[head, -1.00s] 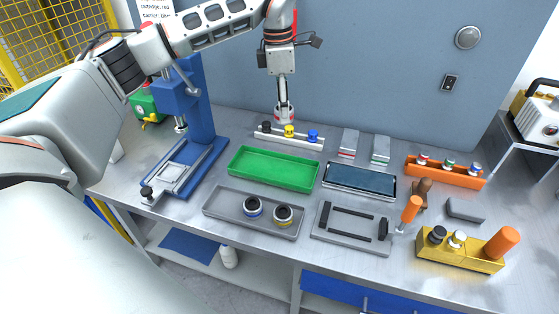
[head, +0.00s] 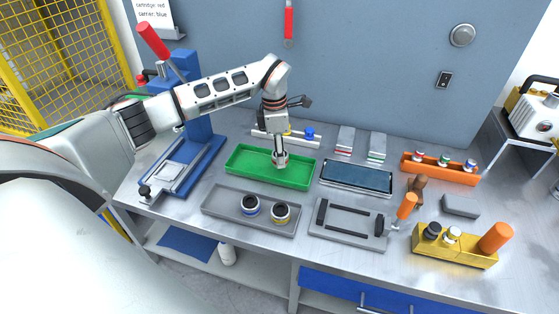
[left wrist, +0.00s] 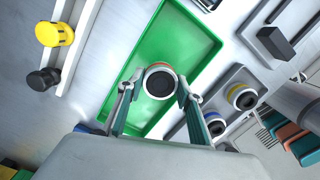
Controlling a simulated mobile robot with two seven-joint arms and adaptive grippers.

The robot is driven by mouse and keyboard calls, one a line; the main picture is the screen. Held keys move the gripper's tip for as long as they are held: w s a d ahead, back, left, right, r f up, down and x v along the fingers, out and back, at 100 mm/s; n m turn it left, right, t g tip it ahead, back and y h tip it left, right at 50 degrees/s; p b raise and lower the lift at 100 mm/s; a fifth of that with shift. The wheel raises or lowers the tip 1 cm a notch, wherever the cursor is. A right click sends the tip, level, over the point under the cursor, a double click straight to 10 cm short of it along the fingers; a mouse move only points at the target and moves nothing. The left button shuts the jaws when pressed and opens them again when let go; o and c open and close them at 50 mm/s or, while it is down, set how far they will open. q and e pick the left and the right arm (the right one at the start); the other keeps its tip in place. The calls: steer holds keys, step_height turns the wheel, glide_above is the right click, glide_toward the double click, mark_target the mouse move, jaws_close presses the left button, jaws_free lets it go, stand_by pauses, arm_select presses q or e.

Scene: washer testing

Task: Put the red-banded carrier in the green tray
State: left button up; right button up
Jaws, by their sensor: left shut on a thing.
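The red-banded carrier (head: 280,160) is a short pale ring with a dark centre. Its reddish band shows in the left wrist view (left wrist: 159,83). The green tray (head: 243,173) lies on the bench and also shows in the left wrist view (left wrist: 190,50). My left gripper (head: 279,153) points down, its two fingers closed on either side of the carrier. It holds the carrier over the tray, right of its middle in the head view. I cannot tell whether the carrier touches the tray floor. My right gripper is in neither view.
A grey tray (head: 226,206) with blue- and yellow-banded carriers sits in front of the green tray. A rack with a blue knob (head: 309,134) stands behind it. A blue press (head: 200,120) is left, a dark screen panel (head: 356,177) right.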

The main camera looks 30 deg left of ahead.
arm_select(q)
step_height(320, 180, down, 3)
steer(key=shift+r, duration=0.2)
steer(key=shift+f, duration=0.3)
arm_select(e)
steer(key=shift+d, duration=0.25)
arm_select(q)
steer(key=shift+f, duration=0.15)
steer(key=o, duration=1.2)
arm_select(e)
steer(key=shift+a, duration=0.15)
arm_select(q)
steer(key=shift+a+r, duration=0.1)
steer(key=shift+r, duration=0.5)
steer(key=r, duration=0.7)
steer(key=r+b, duration=0.1)
steer(key=r, duration=0.3)
steer(key=shift+s+a, duration=0.2)
steer(key=shift+a, duration=0.1)
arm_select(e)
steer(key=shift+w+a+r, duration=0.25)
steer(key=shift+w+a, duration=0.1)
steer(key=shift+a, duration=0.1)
